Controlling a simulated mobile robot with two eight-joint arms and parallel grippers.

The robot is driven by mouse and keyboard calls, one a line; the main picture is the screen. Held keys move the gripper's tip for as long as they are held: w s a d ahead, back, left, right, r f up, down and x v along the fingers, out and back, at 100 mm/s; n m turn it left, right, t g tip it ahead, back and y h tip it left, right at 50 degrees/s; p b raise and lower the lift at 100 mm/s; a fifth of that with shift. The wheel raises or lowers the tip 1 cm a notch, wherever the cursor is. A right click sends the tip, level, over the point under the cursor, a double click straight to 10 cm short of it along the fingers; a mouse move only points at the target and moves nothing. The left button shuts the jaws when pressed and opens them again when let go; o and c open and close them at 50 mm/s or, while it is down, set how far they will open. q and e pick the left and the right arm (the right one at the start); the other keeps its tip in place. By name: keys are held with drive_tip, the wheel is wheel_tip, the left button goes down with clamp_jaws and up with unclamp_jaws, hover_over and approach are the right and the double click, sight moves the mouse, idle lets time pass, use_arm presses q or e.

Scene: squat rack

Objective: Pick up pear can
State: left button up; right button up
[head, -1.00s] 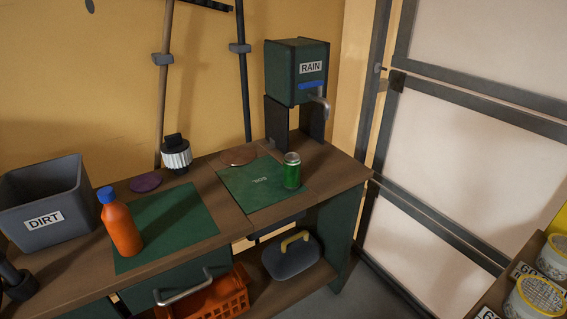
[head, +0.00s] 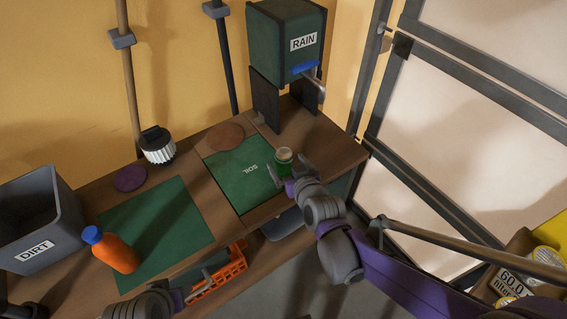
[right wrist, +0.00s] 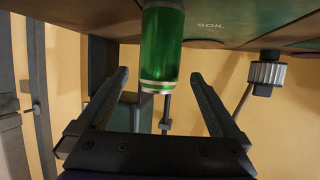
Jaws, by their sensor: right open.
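The pear can is a green can with a silver rim; its top (head: 284,154) shows in the head view, standing by the right edge of the green SOIL mat (head: 238,160). My right gripper (head: 286,171) is open around or just in front of the can, its fingers hiding part of it. In the right wrist view, which looks upside down, the can (right wrist: 162,40) lies centred between the spread fingertips (right wrist: 160,75), with visible gaps on both sides. My left gripper (head: 190,292) is at the bottom of the head view, too unclear to tell its opening.
The RAIN dispenser (head: 290,40) stands behind the can. An orange bottle (head: 118,254), a grey DIRT bin (head: 38,215) and a white-and-black ribbed object (head: 158,148) are on the left of the bench. An orange basket (head: 222,272) sits below.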

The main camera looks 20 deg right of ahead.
drive_tip(key=x, duration=0.7)
drive_tip(key=shift+s+f+b, duration=0.1)
drive_tip(key=shift+b, duration=0.3)
drive_tip(key=shift+d, duration=0.1)
drive_tip(key=c, duration=1.4)
